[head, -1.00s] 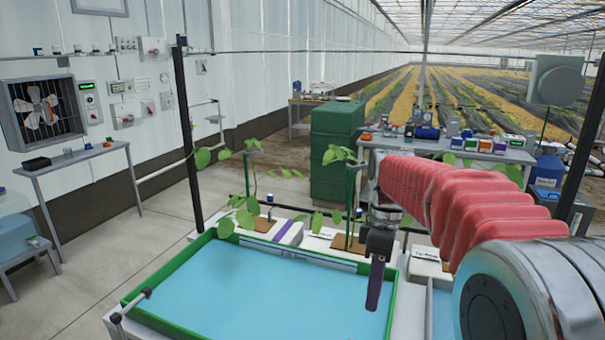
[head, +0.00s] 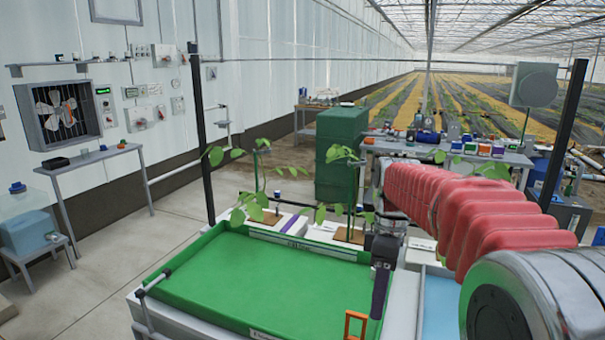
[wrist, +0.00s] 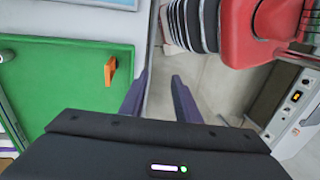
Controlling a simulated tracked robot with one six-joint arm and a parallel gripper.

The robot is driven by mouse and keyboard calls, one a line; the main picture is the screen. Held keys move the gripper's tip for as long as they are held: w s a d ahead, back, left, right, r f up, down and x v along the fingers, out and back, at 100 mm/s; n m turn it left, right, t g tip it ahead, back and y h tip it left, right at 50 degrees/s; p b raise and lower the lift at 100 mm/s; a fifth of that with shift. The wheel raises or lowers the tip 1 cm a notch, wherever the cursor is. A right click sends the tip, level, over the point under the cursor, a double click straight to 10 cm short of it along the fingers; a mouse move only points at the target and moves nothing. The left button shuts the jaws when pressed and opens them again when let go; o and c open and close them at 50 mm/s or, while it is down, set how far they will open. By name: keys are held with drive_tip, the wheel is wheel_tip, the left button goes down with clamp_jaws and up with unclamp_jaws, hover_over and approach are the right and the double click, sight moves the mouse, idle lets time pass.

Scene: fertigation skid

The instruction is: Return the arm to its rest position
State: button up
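My arm reaches out from the lower right in the head view, with a red ribbed sleeve. My gripper (head: 380,292) hangs down at its end, beside the right edge of the green tray (head: 255,280). In the wrist view its two dark purple fingers (wrist: 158,88) stand apart with nothing between them, so it is open and empty. Pale floor shows beyond the fingers. An orange handle-like piece (head: 355,326) stands at the tray's near right; it also shows in the wrist view (wrist: 110,70).
Potted plants (head: 348,190) on stakes stand just behind the tray. A blue-floored basin (head: 440,305) lies to the right. A green cabinet (head: 340,150) and a cluttered bench (head: 450,153) stand farther back. Open floor (head: 110,265) lies to the left.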

drive_tip(key=s+f+m+t, duration=0.1)
drive_tip(key=s+m+t, duration=0.6)
drive_tip(key=s+m, duration=0.6)
drive_tip(key=s, duration=0.8)
drive_tip(key=shift+f+m+t+h, duration=0.2)
drive_tip(key=shift+m+t+h, duration=0.1)
drive_tip(key=shift+h, duration=0.1)
idle(1.6)
